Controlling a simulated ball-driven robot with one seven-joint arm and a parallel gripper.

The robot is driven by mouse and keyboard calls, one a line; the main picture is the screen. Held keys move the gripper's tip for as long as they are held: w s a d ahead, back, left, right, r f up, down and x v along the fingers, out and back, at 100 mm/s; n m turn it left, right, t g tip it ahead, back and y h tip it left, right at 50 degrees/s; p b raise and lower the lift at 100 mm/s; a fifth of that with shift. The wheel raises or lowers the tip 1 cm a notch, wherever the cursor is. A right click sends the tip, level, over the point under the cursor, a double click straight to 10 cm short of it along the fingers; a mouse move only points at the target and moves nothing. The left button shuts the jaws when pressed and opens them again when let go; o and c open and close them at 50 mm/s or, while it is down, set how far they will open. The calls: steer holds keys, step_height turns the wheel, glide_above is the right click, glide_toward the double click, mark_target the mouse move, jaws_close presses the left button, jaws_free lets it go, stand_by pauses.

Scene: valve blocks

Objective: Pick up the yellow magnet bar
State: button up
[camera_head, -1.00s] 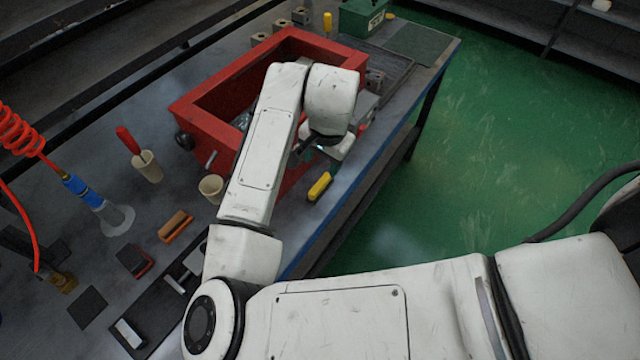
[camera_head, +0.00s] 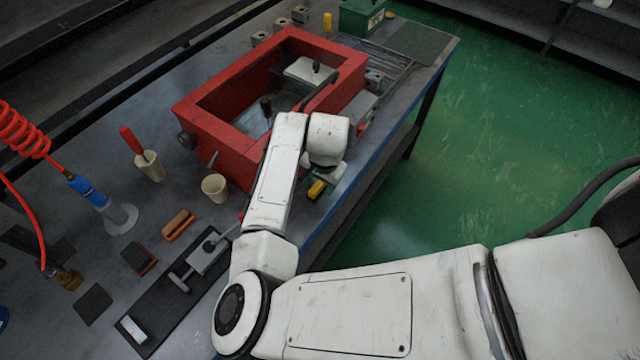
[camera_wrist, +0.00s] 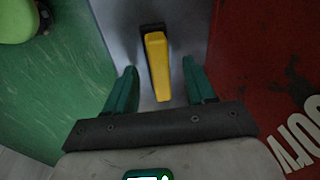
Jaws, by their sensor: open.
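The yellow magnet bar (camera_wrist: 158,65) lies on the narrow strip of grey bench top in the wrist view, with a dark part at its far end. In the head view the yellow bar (camera_head: 316,189) shows just below my wrist, beside the red box and near the bench's blue front edge. My gripper (camera_wrist: 160,80) is open and empty. Its two green fingers stand apart, one on each side of the bar's near end, and no contact shows. In the head view my wrist hides the fingers.
The red box (camera_head: 222,136) stands close on one side, its wall filling the right of the wrist view. The green floor (camera_head: 440,190) lies beyond the bench edge. A beige cup (camera_head: 215,188), an orange-brown brush (camera_head: 179,225) and a cup with a red handle (camera_head: 150,166) stand left.

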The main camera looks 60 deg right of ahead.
jaws_close()
stand_by(0.5)
